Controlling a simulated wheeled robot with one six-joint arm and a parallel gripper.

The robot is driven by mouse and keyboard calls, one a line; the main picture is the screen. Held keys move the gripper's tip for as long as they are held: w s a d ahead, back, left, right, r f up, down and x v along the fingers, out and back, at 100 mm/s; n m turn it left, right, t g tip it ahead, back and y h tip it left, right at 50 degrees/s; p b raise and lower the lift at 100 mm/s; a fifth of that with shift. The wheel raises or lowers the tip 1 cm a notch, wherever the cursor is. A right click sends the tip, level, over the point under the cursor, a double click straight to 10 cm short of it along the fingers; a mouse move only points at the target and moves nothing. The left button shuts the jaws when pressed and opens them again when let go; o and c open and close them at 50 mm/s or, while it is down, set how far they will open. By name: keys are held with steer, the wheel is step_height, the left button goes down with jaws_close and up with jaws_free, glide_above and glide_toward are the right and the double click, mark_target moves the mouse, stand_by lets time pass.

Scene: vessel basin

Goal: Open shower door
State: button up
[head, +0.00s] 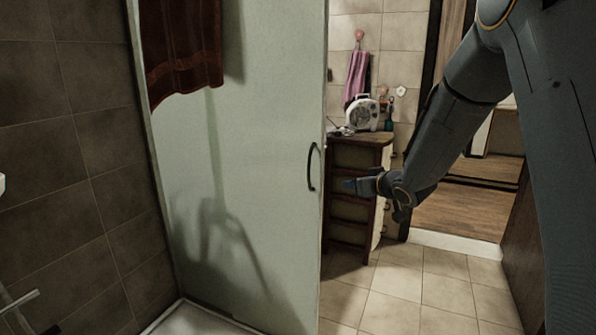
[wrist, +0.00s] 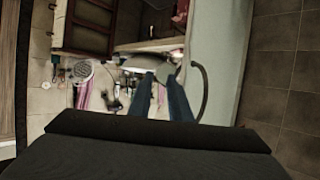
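The shower door (head: 245,120) is a pale greenish panel standing upright beside the dark tiled wall. A dark curved vertical handle (head: 312,167) is mounted near its right edge. My gripper (head: 347,185) is to the right of the handle in the head view, at about the height of its lower end, apart from it. In the wrist view, my gripper (wrist: 159,78) shows two parted bluish fingers with nothing between them. The handle (wrist: 203,92) curves out from the pale door edge (wrist: 221,60) just right of the fingers there. I cannot tell whether the door is ajar.
A dark wooden drawer cabinet (head: 355,158) stands behind my gripper, with a white round appliance (head: 357,117) on top. A dark red towel (head: 180,45) hangs over the door's upper left. Tiled floor (head: 420,285) is clear at lower right, before an open doorway.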

mark_target(299, 168)
steer(key=w+a+n+y, duration=0.1)
steer(key=a+y, duration=0.1)
steer(key=w+a+r+n+y, duration=0.1)
steer(key=a, duration=0.1)
steer(key=w+a+n+y, duration=0.1)
steer(key=a+y, duration=0.1)
steer(key=shift+a+r+g+y, duration=0.3)
steer(key=a+n+g+y, duration=0.1)
steer(key=s+a+n+y, duration=0.1)
steer(key=a+g+y, duration=0.1)
steer(key=y, duration=0.1)
steer(key=shift+s+a+r+n+g, duration=0.2)
steer(key=shift+a+r+n+g, duration=0.1)
steer(key=shift+a+r+n, duration=0.1)
steer(key=shift+p+x, duration=0.85)
steer(key=shift+x, duration=3.05)
steer(key=shift+c, duration=0.3)
jaws_close()
